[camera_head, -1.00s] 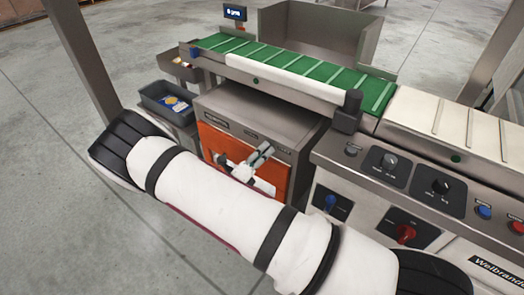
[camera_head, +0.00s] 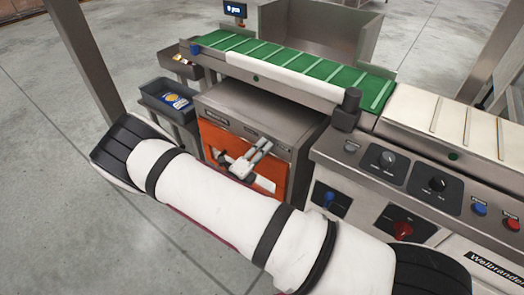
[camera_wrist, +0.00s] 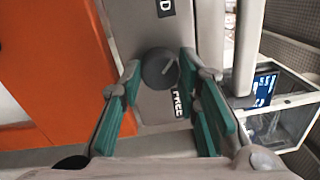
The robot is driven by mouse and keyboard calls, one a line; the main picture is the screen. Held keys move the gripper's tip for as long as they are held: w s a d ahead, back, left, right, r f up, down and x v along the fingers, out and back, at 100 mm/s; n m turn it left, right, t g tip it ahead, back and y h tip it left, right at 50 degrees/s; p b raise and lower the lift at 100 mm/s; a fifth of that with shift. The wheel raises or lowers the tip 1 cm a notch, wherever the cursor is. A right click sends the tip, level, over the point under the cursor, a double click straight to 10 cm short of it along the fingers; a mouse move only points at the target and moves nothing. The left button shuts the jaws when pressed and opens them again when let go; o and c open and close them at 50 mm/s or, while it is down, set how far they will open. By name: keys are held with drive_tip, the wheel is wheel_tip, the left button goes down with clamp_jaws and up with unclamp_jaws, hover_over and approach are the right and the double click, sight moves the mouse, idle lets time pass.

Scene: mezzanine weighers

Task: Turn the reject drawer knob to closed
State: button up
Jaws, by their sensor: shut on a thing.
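The knob (camera_wrist: 158,70) is round and dark grey, with a pale pointer line slanting toward the upper right in the wrist view. It sits on a grey panel strip (camera_wrist: 150,108). A label ending in "D" is above it and "FREE" is below it, partly covered by a finger. My gripper (camera_wrist: 160,67) has its teal-padded fingers on either side of the knob, shut on it at the fingertips. In the head view my gripper (camera_head: 262,147) is at the cabinet's upper front and the knob is hidden. The orange drawer front (camera_head: 214,139) is below the panel strip.
A green belt (camera_head: 290,66) runs above the cabinet (camera_head: 250,108). A control panel with other knobs, including a red one (camera_head: 402,229), stands at right. Grey bins (camera_head: 165,103) are at left. Open floor lies further left.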

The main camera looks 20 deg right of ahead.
drive_tip(key=shift+f, duration=0.1)
drive_tip(key=o, duration=1.2)
drive_tip(key=shift+c, duration=0.2)
drive_tip(key=v, duration=1.2)
